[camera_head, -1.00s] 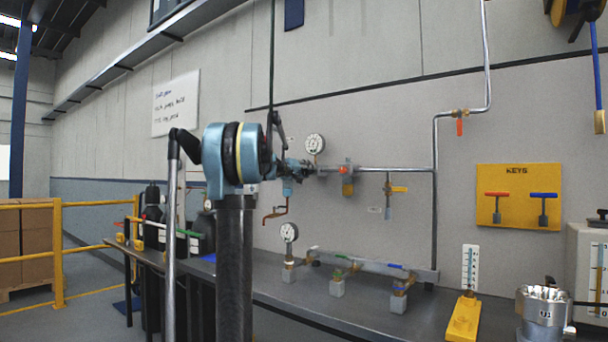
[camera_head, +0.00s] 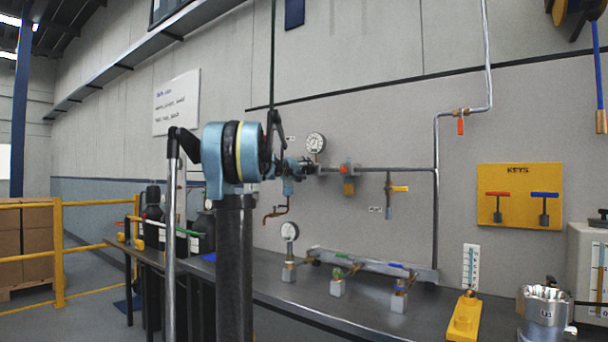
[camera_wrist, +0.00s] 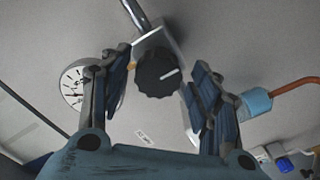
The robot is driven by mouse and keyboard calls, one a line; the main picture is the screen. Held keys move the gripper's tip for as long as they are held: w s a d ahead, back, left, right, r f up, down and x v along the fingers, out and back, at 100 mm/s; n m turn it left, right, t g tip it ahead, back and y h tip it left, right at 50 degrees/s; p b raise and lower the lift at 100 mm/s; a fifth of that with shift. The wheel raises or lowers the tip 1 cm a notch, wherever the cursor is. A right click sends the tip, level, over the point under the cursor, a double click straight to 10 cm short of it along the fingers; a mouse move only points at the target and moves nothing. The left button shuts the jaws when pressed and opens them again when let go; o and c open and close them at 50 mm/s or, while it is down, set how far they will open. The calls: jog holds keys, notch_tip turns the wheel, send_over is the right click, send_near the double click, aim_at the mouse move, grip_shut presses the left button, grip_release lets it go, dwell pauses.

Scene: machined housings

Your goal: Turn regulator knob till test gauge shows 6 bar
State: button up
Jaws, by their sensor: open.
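In the wrist view, the black ribbed regulator knob (camera_wrist: 155,76) with a white line on its face sits on a grey block. My gripper (camera_wrist: 161,62) is open, with one finger on each side of the knob; a gap shows on both sides. A round white gauge (camera_wrist: 73,84) is partly hidden behind the left finger. In the head view a wall gauge (camera_head: 315,143) is above the pipe and another gauge (camera_head: 289,231) stands on the bench. I cannot tell which is the test gauge, and neither reading is legible. My arm hides the knob in the head view.
A pipe (camera_head: 395,169) runs right from the regulator along the wall. A light-blue fitting with a copper pipe (camera_wrist: 297,84) lies close to the right finger. A valve manifold (camera_head: 370,262) stands on the grey bench (camera_head: 270,286) below. A yellow key board (camera_head: 519,197) hangs at right.

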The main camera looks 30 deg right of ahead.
jog(key=v, duration=1.1)
jog(key=shift+a, duration=0.2)
jog(key=shift+f, duration=0.1)
jog(key=s+a+f+n+g+y, duration=0.1)
jog(key=s+a+f+y, duration=0.4)
jog(key=s+a+f, duration=0.7)
jog(key=s+a+f+n+g+y, duration=0.2)
jog(key=s+a+f+y, duration=0.4)
jog(key=s+a+f, duration=0.7)
jog(key=s+a+f+n+g+y, duration=0.1)
jog(key=s+a+f+y, duration=0.4)
jog(key=s+a+f, duration=0.7)
jog(key=a+f, duration=0.3)
jog(key=f, duration=1.3)
jog(key=shift+s+f+g+y, duration=0.25)
jog(key=shift+f+g+y, duration=0.05)
jog(key=shift+g, duration=0.1)
jog(key=shift+a, duration=0.1)
jog(key=shift+w+f, duration=0.2)
jog(key=shift+w, duration=0.3)
